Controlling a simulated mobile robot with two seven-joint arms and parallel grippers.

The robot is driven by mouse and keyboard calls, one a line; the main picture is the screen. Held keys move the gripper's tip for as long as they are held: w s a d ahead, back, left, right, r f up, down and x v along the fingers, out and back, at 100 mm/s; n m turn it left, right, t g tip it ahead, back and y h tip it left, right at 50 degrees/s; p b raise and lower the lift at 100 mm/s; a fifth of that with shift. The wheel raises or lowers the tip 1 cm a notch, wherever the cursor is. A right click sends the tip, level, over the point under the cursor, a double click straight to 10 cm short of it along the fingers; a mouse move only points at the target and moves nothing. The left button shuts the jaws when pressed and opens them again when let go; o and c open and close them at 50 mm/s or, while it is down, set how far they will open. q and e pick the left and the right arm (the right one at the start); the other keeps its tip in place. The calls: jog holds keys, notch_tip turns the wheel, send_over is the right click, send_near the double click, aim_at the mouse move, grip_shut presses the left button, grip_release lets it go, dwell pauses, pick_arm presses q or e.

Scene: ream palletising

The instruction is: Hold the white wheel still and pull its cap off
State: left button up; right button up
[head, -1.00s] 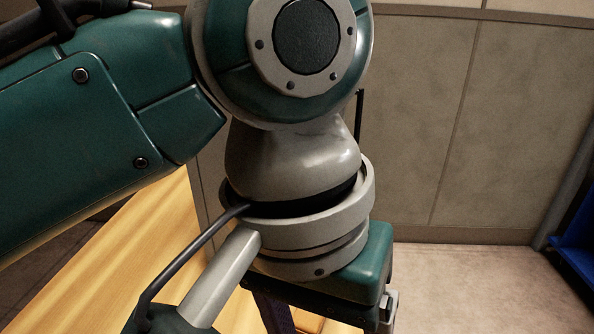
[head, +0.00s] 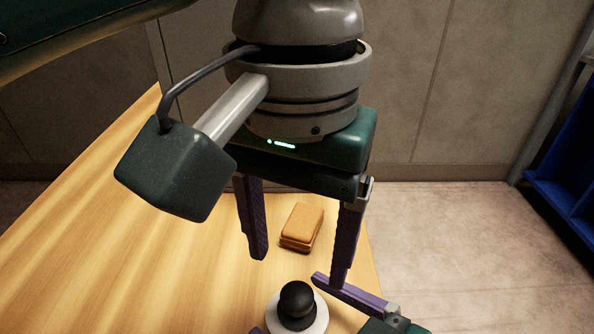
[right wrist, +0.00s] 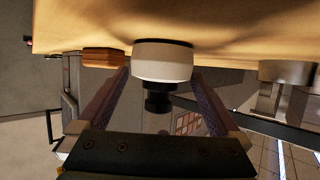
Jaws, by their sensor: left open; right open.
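The white wheel (head: 317,319) lies on the table near the bottom of the head view, its black knob-like cap (head: 297,303) on top. In the right wrist view, which looks inverted, the wheel (right wrist: 162,62) and cap (right wrist: 157,98) show between the purple fingers. My left gripper (head: 299,268) is open and empty, pointing down above and beyond the wheel. My right gripper (head: 287,304) is open low at the bottom edge, its fingers on either side of the wheel and cap. Contact with the wheel cannot be told. Much of the right gripper is out of the head view.
A tan block-like stack (head: 303,224) lies on the wooden table (head: 100,250) behind the wheel. The table's right edge runs close past both, with open floor (head: 460,260) beyond. A blue rack or bin (head: 568,195) stands at the far right. The table's left side is clear.

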aim_at(298, 294)
jog(key=shift+w+a+f, duration=0.15)
jog(key=shift+w+a, duration=0.05)
jog(key=shift+a, duration=0.05)
jog(key=shift+c, duration=0.2)
grip_shut()
dwell(0.6)
pick_arm(q)
jog(key=shift+o, duration=1)
jog(key=m, duration=0.2)
jog(key=r+m, duration=0.1)
jog(key=m, duration=0.1)
jog(key=shift+r, duration=0.3)
notch_tip(298, 294, down, 9)
jog(key=m, duration=0.7)
jog(key=shift+f+m, duration=0.2)
jog(key=shift+m, duration=0.2)
